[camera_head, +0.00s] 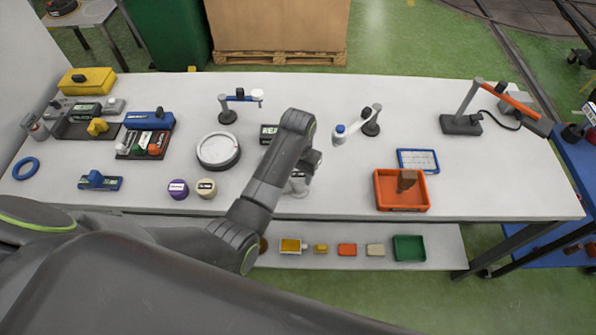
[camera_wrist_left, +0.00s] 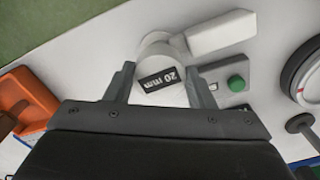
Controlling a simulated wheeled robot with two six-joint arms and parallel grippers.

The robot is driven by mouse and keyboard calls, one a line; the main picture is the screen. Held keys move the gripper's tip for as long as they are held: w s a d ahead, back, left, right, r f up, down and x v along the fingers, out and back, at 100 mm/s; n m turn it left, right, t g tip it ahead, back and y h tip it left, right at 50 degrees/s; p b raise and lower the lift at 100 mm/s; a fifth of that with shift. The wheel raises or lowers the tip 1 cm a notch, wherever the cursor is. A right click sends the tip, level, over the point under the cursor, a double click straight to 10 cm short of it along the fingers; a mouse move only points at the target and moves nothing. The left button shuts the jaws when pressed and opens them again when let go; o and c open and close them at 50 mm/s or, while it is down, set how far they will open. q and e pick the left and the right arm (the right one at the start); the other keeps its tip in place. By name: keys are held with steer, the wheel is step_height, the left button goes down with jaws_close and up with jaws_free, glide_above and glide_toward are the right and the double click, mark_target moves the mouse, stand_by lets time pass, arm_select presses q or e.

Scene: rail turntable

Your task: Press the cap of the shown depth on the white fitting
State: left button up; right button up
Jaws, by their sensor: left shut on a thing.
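My left gripper (camera_head: 303,172) is shut on a white round piece (camera_wrist_left: 160,80) with a black "20 mm" label, in the left wrist view between both fingers. A white part with a flat side arm (camera_wrist_left: 222,34) adjoins it there; I cannot tell whether they are one piece. In the head view a white base (camera_head: 299,189) shows under the gripper, partly hidden by my arm. A purple cap (camera_head: 178,189) and a beige cap (camera_head: 206,188) with labels stand left of it. A small dark display box (camera_head: 268,131) stands behind my arm, its text unreadable. My right gripper is not in view.
A round white turntable (camera_head: 218,150) stands left of my arm. An orange tray (camera_head: 402,205) holding a brown block is on the right. Two small stands (camera_head: 228,116) (camera_head: 371,127) and a lamp (camera_head: 462,124) are behind.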

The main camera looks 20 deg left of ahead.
arm_select(q)
steer(key=shift+f, duration=0.35)
stand_by(0.7)
steer(key=shift+f, duration=0.95)
stand_by(1.8)
steer(key=o, duration=1)
